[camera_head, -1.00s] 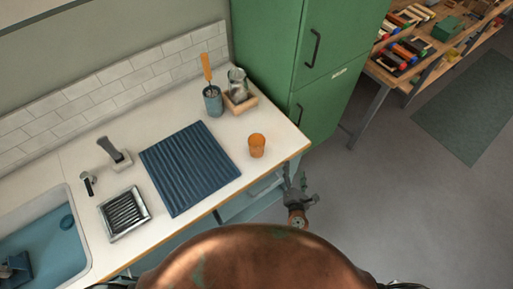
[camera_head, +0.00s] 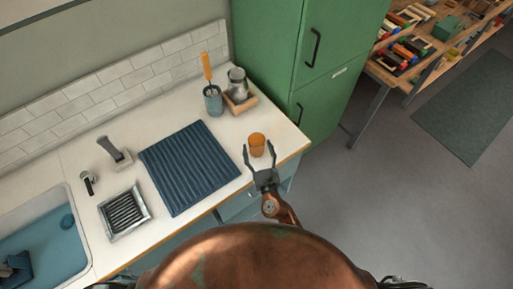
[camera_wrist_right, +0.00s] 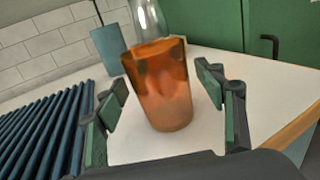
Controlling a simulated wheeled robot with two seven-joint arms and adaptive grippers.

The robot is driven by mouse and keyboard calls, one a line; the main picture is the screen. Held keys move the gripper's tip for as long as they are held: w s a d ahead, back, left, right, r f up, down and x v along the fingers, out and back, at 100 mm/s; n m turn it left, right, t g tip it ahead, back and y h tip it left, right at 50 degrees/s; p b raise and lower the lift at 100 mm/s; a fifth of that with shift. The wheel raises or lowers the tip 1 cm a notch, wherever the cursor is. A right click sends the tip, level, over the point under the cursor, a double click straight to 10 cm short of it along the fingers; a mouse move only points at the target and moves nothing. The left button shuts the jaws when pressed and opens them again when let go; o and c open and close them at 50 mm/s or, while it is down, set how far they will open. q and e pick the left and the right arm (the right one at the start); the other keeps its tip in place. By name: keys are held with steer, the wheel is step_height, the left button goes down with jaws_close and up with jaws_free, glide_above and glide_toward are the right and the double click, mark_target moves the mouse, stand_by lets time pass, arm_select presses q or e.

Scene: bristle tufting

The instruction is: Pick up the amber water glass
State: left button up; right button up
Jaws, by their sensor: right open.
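The amber water glass (camera_head: 257,144) stands upright on the white counter near its right front corner. My right gripper (camera_head: 259,154) is open, with its fingers reaching toward the glass from the counter's front edge. In the right wrist view the glass (camera_wrist_right: 160,88) shows ahead and between the two spread fingers of the gripper (camera_wrist_right: 168,100), with a gap on each side. I see no finger touching it. My left gripper is not in view.
A blue ribbed mat (camera_head: 188,167) lies left of the glass. Behind stand a blue cup with an orange-handled tool (camera_head: 213,99) and a wooden box (camera_head: 242,103) holding a glass jar (camera_head: 237,82). A green cabinet (camera_head: 330,70) borders the counter's right end.

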steer(key=shift+x, duration=0.85)
steer(key=c, duration=1.4)
